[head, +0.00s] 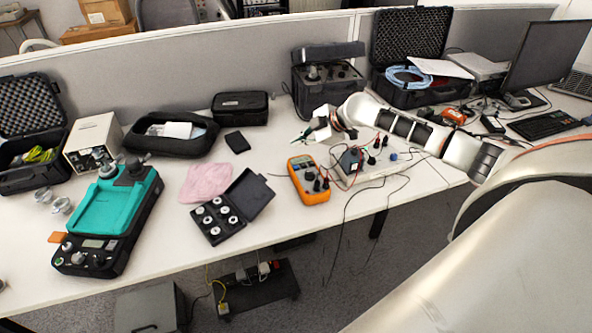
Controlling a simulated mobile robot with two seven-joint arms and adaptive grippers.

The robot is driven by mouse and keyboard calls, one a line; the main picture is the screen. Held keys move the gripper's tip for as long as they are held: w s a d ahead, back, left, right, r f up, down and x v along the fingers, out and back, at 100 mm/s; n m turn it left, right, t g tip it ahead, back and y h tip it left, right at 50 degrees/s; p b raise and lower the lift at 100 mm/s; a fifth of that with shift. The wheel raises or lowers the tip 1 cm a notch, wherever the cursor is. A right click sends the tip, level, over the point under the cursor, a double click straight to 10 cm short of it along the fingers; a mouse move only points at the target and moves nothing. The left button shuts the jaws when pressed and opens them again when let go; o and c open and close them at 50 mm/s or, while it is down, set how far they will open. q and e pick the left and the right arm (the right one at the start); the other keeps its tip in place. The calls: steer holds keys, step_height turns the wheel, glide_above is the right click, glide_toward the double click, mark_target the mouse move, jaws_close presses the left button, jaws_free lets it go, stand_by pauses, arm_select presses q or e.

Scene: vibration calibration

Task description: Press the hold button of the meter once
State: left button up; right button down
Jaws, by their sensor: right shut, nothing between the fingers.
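The meter (309,181) is an orange handheld multimeter with a dark dial, lying on the white table near its front edge, right of the middle. Its buttons are too small to tell apart. My right arm reaches in from the right. My right gripper (301,138) is shut and empty, with its tips above the table just behind the meter's top end, apart from it as far as I can tell. My left gripper is not in view.
A grey box (366,160) with knobs and cables stands right of the meter. An open black weight case (216,219) and a pink cloth (206,183) lie to its left. A teal device (108,209) stands further left. A black case (325,76) stands behind.

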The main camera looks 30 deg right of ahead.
mark_target(298, 168)
step_height(298, 168, down, 3)
steer(key=shift+r+b, duration=0.1)
steer(key=shift+b, duration=0.9)
step_height(298, 168, down, 4)
steer(key=b, duration=0.3)
steer(key=shift+f, duration=0.25)
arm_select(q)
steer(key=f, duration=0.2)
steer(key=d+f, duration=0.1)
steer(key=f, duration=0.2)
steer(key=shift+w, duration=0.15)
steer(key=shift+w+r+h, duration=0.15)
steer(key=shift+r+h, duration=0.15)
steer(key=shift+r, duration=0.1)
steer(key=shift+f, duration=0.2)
arm_select(e)
steer(key=shift+f+b, duration=0.3)
steer(key=shift+f, duration=0.1)
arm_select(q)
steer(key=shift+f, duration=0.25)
